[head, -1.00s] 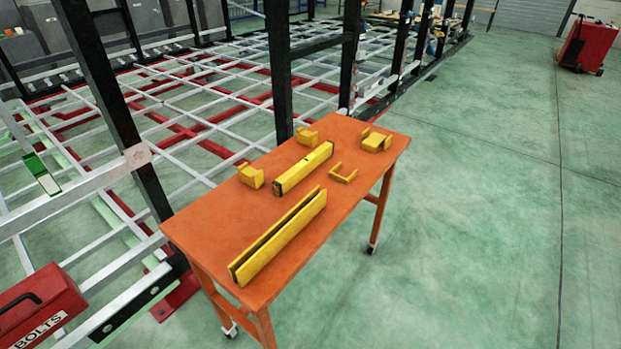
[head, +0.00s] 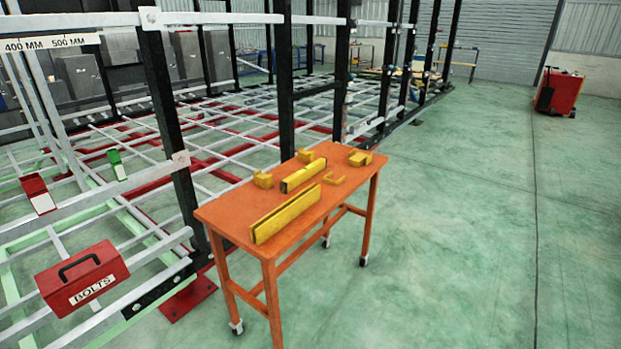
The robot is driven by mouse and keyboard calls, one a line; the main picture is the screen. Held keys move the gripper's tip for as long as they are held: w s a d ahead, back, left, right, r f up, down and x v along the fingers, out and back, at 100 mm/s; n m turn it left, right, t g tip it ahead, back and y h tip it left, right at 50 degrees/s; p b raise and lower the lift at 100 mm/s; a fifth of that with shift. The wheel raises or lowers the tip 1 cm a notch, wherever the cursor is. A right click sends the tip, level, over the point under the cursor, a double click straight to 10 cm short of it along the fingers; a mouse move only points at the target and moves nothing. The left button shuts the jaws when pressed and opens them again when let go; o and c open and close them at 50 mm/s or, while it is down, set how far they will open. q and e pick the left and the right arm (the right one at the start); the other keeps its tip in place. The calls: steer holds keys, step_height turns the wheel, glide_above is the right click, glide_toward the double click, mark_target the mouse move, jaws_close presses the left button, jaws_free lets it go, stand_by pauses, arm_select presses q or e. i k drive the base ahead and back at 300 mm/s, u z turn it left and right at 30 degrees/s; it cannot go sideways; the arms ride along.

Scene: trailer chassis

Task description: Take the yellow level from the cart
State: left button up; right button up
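The orange cart (head: 230,212) stands on wheels in the middle of the head view. The yellow level (head: 304,174), a bar with dark ends, lies on its top behind a longer yellow channel-like piece (head: 286,213). Several small yellow brackets lie around the level, one to its left (head: 263,180), one behind it (head: 305,155) and one at the far right end (head: 360,158). Neither of my grippers is in view.
The trailer chassis frame, with black posts (head: 286,90) and white and red bars, runs along the cart's left and back. A red BOLTS box (head: 82,278) sits at the lower left. Green floor (head: 450,240) is open to the right. A red cabinet (head: 559,92) stands far right.

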mark_target(289, 184)
steer(key=z, duration=0.7)
steer(key=i, duration=1.1)
steer(key=u, duration=0.05)
